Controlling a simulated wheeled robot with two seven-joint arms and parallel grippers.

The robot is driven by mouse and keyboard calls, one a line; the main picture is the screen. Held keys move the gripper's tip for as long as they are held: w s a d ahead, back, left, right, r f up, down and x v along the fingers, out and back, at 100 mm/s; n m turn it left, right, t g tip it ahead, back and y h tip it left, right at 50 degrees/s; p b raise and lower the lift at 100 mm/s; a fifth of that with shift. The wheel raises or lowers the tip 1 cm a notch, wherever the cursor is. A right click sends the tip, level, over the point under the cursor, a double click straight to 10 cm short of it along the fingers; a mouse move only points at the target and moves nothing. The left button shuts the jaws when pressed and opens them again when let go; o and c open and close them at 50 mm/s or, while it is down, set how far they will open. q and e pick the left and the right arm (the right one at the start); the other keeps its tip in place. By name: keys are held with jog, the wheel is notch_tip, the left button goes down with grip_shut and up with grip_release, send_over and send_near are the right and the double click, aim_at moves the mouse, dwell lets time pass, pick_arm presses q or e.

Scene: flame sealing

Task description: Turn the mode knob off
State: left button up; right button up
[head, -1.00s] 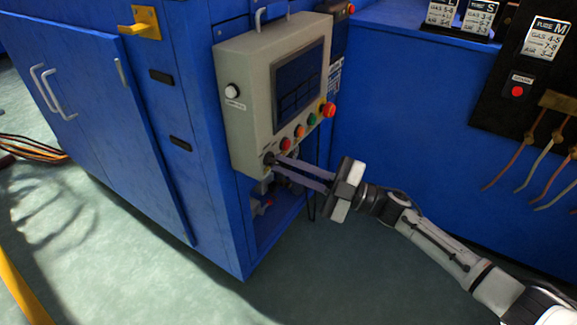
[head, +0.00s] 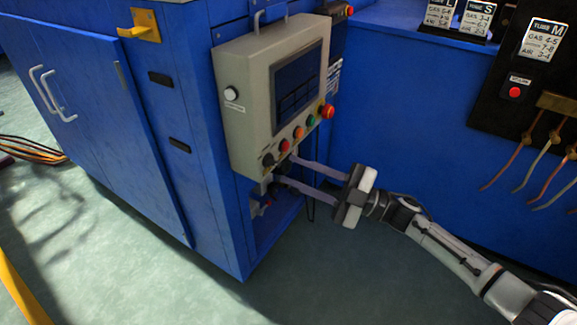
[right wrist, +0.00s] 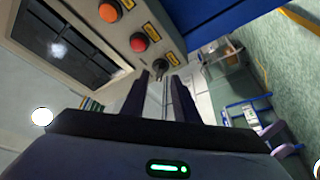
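The mode knob (head: 268,159) is a small black knob at the lower left corner of the grey control box's front panel. In the right wrist view the knob (right wrist: 160,65) shows just beyond and between my fingertips. Which way it points is too small to tell. My right gripper (head: 286,171) is open and empty, with its fingers spread below and to the right of the knob in the head view, apart from it. My right gripper (right wrist: 160,88) also shows in the wrist view. My left gripper is not in view.
The control box (head: 247,130) hangs on a blue cabinet (head: 208,150). A red button (head: 285,146), an orange one (head: 299,132), a green one (head: 311,120) and a larger red one (head: 327,111) run up beside the knob. Open floor lies in front.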

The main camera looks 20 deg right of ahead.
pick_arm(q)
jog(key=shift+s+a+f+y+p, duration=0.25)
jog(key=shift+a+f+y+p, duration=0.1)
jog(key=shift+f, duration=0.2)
pick_arm(e)
jog(key=v, duration=0.7)
jog(key=shift+d, duration=0.2)
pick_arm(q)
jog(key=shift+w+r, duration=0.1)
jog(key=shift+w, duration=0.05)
pick_arm(e)
jog(key=shift+s, duration=0.1)
